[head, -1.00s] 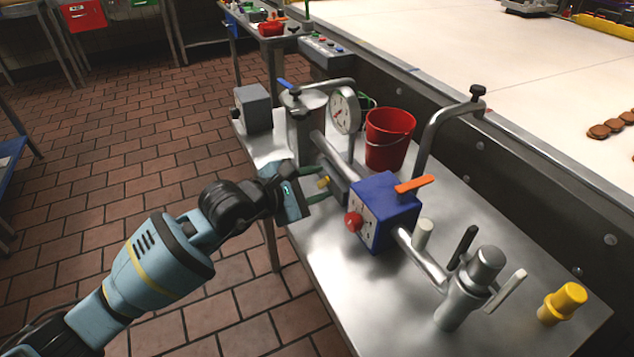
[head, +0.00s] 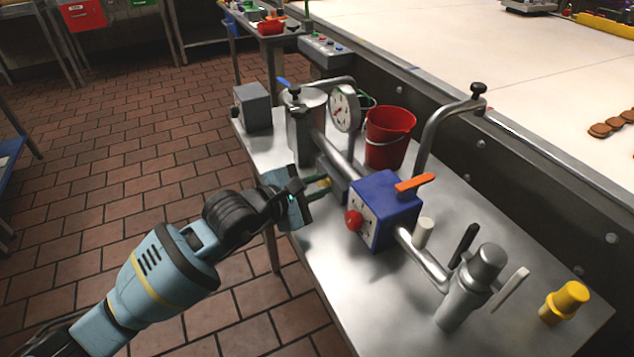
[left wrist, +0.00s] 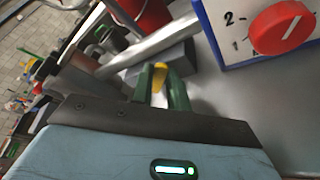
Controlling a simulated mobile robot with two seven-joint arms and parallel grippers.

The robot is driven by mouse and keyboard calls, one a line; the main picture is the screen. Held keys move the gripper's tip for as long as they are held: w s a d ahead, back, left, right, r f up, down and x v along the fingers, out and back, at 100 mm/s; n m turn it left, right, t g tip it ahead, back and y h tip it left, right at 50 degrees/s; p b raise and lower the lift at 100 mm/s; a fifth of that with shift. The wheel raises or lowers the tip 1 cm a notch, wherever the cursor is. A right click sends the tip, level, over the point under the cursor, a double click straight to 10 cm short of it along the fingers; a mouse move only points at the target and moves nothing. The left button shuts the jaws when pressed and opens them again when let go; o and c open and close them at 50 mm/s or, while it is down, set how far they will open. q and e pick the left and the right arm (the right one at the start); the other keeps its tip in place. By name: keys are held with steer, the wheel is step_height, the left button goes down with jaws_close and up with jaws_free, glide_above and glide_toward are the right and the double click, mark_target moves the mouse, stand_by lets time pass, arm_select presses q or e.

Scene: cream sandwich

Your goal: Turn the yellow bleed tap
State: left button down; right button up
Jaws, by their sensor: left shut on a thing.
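The yellow bleed tap (head: 324,182) sits low on a grey block (head: 332,180) under the steel pipe, left of the blue dial box. It also shows in the left wrist view (left wrist: 159,69), between green fingers. My left gripper (head: 318,185) is shut on the yellow tap, its fingers on either side of it. The fingers partly hide the tap in both views. My right gripper is not in view.
The blue box (head: 384,208) with a red knob (head: 353,221) and orange lever (head: 415,185) stands close right of the gripper. A red bucket (head: 388,140) and gauge (head: 345,108) are behind. A yellow capped piece (head: 565,301) stands at the table's right.

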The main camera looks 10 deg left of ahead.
arm_select(q)
steer(key=shift+s+f+m, duration=0.1)
steer(key=shift+f+m, duration=0.05)
steer(key=shift+m, duration=0.25)
steer(key=c, duration=1.4)
jaws_free()
steer(key=shift+t, duration=0.3)
steer(key=shift+o, duration=0.2)
steer(key=shift+v, duration=3.9)
steer(key=shift+c, duration=0.5)
